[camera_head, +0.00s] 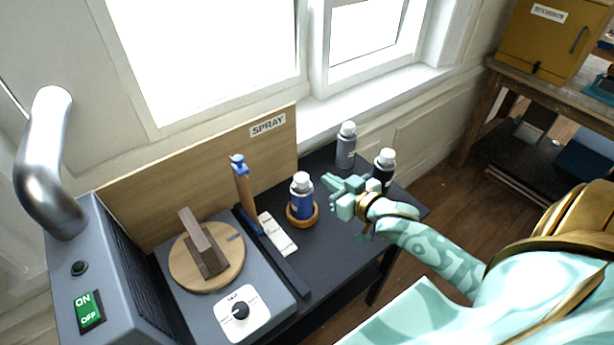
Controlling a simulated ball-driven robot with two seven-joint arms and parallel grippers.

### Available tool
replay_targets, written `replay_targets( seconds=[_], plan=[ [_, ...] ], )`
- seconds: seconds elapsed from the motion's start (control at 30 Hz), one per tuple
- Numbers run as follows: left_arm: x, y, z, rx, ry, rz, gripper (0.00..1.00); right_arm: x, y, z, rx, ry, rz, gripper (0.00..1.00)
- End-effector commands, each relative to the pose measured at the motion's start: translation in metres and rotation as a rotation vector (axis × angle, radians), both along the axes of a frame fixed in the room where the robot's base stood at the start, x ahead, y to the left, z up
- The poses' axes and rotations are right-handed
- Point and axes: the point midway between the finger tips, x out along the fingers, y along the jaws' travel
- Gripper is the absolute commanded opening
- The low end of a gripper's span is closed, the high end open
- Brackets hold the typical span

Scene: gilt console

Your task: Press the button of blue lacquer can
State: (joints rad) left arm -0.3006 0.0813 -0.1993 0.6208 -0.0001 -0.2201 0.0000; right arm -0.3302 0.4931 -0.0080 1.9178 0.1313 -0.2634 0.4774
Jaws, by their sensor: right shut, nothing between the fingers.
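The blue lacquer can (302,200) stands upright in a round wooden ring (290,214) on the dark table, with a white top that carries its button (302,178). My right gripper (331,182) is shut and empty, just to the right of the can's top. Its fingers point left towards the can, and a small gap seems to show between them. My left gripper is not in view.
A grey can (346,146) stands behind, and a black can (384,163) stands behind my right gripper. A blue-headed wooden tool (243,186) stands left of the can. A turntable (205,262) and a grey machine (107,270) fill the left.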

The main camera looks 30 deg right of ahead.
Motion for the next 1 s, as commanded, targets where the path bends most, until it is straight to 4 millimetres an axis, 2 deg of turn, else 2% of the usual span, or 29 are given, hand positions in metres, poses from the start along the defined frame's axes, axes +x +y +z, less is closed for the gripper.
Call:
replay_targets(
  seconds=[0.23,0.37,0.8,1.0],
  plan=[
    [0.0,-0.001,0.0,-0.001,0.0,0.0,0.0,0.001,0.0,-0.001,-0.002,0.001,0.0,0.0],
    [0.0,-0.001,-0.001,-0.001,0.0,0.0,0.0,0.011,0.001,-0.003,-0.002,0.0,0.0,0.0],
    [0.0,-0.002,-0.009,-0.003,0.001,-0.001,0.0,0.097,0.008,-0.024,-0.004,0.0,0.0,0.0],
    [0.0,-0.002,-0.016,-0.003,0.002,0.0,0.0,0.097,0.008,-0.055,-0.002,0.004,0.0,0.0]
  ],
)
